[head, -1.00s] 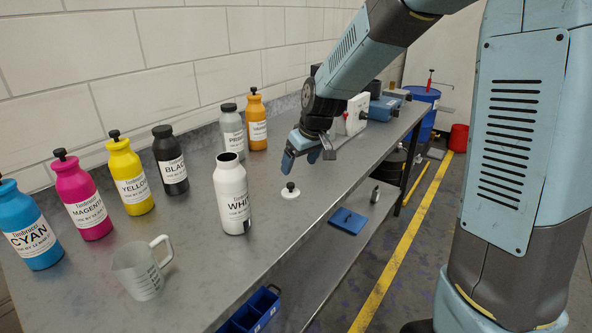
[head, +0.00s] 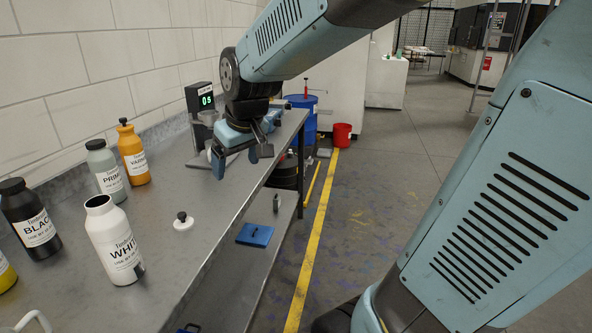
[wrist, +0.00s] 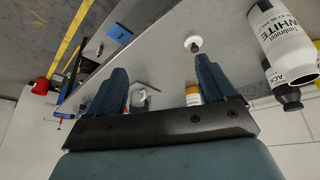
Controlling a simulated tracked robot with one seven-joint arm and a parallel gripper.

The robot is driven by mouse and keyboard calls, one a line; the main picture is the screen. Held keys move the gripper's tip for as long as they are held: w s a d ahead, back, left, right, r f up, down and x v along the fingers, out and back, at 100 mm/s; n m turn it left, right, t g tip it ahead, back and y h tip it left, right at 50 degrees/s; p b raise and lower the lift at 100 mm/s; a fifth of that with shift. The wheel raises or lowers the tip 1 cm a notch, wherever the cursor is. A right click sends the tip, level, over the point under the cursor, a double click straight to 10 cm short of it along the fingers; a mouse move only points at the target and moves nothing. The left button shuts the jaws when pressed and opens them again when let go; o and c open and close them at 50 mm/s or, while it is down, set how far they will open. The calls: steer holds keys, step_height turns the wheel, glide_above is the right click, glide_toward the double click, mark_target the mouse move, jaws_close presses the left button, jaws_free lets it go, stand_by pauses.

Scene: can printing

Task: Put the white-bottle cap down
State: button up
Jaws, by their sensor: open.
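The white-bottle cap (head: 183,221), a white disc with a black knob, rests on the metal bench just right of the white bottle (head: 116,240). The white bottle stands upright with its mouth uncovered. My gripper (head: 236,165) is open and empty, above the bench and apart from the cap, farther along toward the back. In the wrist view the cap (wrist: 193,44) lies on the bench beyond the tip of the right-hand finger, and the white bottle (wrist: 283,40) is at the right edge.
Black (head: 30,219), primer (head: 106,172) and orange (head: 132,154) bottles stand along the wall side of the bench. A device with a green display (head: 203,100) stands behind my gripper. A blue flat item (head: 255,235) lies on the lower shelf. The bench around the cap is clear.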

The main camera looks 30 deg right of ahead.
steer(key=s+d+r+m, duration=0.1)
steer(key=s+d, duration=0.2)
steer(key=s, duration=0.4)
steer(key=s+d+r+m, duration=0.1)
steer(key=s+d+m, duration=0.1)
steer(key=s, duration=0.5)
steer(key=shift+d+r+m+t+h, duration=0.3)
steer(key=shift+d+h, duration=0.1)
steer(key=shift+d, duration=0.45)
steer(key=shift+s, duration=0.1)
steer(key=shift+c, duration=0.4)
